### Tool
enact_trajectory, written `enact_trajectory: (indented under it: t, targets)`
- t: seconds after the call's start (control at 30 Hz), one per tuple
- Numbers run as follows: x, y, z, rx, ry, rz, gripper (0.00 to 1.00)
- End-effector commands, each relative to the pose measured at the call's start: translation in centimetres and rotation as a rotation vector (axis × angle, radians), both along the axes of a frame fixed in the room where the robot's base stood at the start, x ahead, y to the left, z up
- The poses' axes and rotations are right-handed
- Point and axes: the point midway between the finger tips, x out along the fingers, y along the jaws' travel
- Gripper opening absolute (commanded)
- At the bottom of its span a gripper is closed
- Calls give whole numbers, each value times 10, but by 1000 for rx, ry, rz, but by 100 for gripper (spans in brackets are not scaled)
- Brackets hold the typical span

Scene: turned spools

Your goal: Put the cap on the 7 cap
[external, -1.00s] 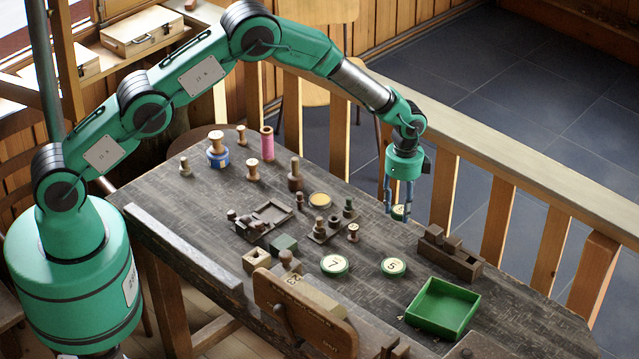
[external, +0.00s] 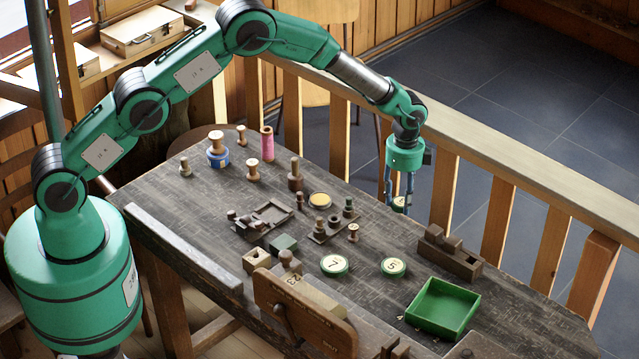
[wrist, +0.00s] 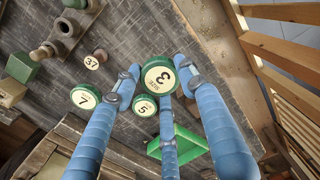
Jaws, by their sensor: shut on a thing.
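My gripper (external: 399,200) is shut on a round cap marked 3, cream-topped with a green rim; the cap (wrist: 158,76) shows between my blue fingers in the wrist view. It is held in the air near the railing side of the table. The 7 cap (external: 334,264), also cream with a green rim, lies on the table, below and left of my gripper in the external view. It also shows in the wrist view (wrist: 84,97), left of the held cap. A 5 cap (external: 393,267) lies right of the 7 cap, apart from it.
A green open tray (external: 441,308) stands to the right of the 5 cap. A dark wooden block holder (external: 449,254) is near the railing. Several spools and a small peg stand (external: 331,228) are behind the 7 cap. A wooden plane-like fixture (external: 300,315) stands in front.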

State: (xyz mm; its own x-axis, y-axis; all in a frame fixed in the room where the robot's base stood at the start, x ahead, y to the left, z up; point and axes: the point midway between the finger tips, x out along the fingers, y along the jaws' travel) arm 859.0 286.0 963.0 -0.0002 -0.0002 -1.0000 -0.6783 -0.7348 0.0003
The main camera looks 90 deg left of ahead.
Motion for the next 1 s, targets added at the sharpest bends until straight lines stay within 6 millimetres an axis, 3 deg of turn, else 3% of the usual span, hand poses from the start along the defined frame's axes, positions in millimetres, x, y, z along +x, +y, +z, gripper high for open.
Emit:
enact_trajectory:
  t: [0.23,0.47,1.0]
  targets:
    - [-7,-5,1,0,-1,-1,27]
    - [-30,-20,0,0,0,-5,27]
    - [-118,-69,-4,-1,1,-16,27]
